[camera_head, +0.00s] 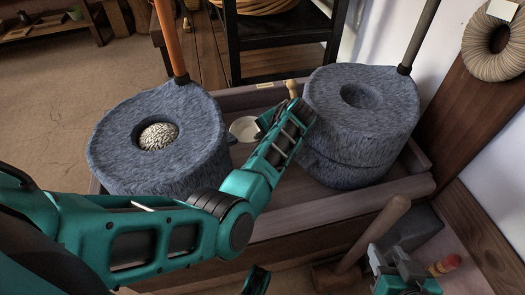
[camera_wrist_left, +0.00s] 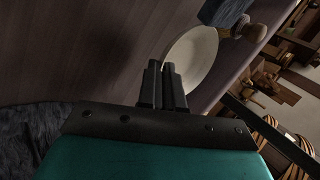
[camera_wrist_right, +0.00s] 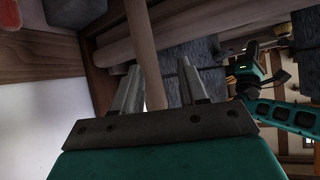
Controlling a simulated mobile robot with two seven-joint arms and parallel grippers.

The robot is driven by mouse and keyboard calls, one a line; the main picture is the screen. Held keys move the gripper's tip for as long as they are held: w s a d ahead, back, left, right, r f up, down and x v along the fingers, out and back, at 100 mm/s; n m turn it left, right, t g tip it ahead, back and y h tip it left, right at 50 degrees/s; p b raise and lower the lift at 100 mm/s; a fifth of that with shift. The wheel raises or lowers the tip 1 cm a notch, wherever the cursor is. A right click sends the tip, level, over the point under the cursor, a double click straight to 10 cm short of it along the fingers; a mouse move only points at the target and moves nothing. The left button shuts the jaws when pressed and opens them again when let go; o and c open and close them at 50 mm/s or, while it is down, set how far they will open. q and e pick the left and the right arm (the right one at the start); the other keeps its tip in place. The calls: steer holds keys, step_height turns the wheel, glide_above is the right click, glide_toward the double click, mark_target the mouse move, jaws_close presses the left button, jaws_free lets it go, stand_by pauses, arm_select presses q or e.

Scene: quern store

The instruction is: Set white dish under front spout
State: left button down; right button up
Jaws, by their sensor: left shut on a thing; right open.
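The white dish (camera_head: 243,130) is between the two stone querns, over the wooden tray (camera_head: 262,98). My left gripper (camera_head: 262,120) is at its right side, partly hidden by my own arm. In the left wrist view, its fingers (camera_wrist_left: 165,84) are shut on the near rim of the dish (camera_wrist_left: 197,58). I cannot tell whether the dish touches the tray. The left quern (camera_head: 105,140) holds pale grain and has an orange handle; the right quern (camera_head: 360,125) has a grey handle. Their spouts are not clear. My right gripper (camera_head: 390,257) is open and empty at the lower right.
A wooden peg (camera_head: 292,88) stands near the right quern, close behind my left gripper. A wooden mallet (camera_head: 365,245) stands before the tray, beside my right gripper; its handle shows beyond the open fingers in the right wrist view (camera_wrist_right: 144,50).

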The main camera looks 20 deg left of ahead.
arm_select(q)
step_height(320, 180, down, 4)
steer(key=shift+f+b, duration=0.15)
steer(key=shift+b, duration=1)
arm_select(e)
steer(key=shift+w+a+f, duration=0.3)
steer(key=shift+a, duration=0.15)
arm_select(q)
steer(key=c, duration=1.4)
jaws_free()
steer(key=shift+o, duration=0.4)
arm_select(e)
steer(key=shift+s+d+f, duration=0.1)
steer(key=shift+f, duration=0.05)
